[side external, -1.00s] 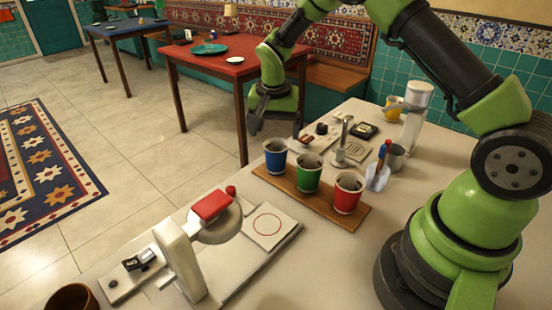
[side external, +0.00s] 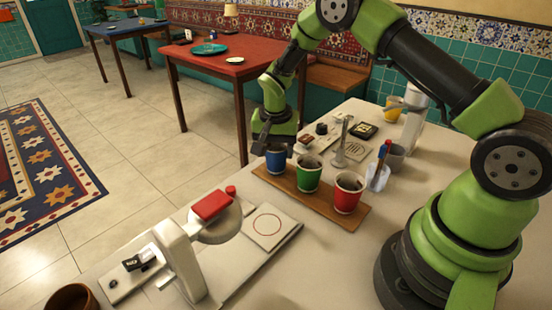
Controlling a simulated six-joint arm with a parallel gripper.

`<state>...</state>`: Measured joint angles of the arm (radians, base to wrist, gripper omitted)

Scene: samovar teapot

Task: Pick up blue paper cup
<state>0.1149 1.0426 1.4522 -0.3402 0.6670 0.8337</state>
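The blue paper cup (side external: 276,162) stands upright at the left end of a wooden board (side external: 320,202), with its rim hidden behind my gripper. My gripper (side external: 274,151) points down over the cup, with its fingers apart on either side of the upper part. Whether the fingers press on the cup is too small to tell. The cup appears to rest on the board still. A green cup (side external: 308,176) and a red cup (side external: 347,194) stand beside it in a row, each with dark contents.
A white machine with a red top (side external: 212,205) stands at the front left, by a pale tray (side external: 268,226). A pen holder (side external: 377,178), a grey mug (side external: 396,157) and a yellow cup (side external: 394,108) stand right of the board. Small items lie behind the cups.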

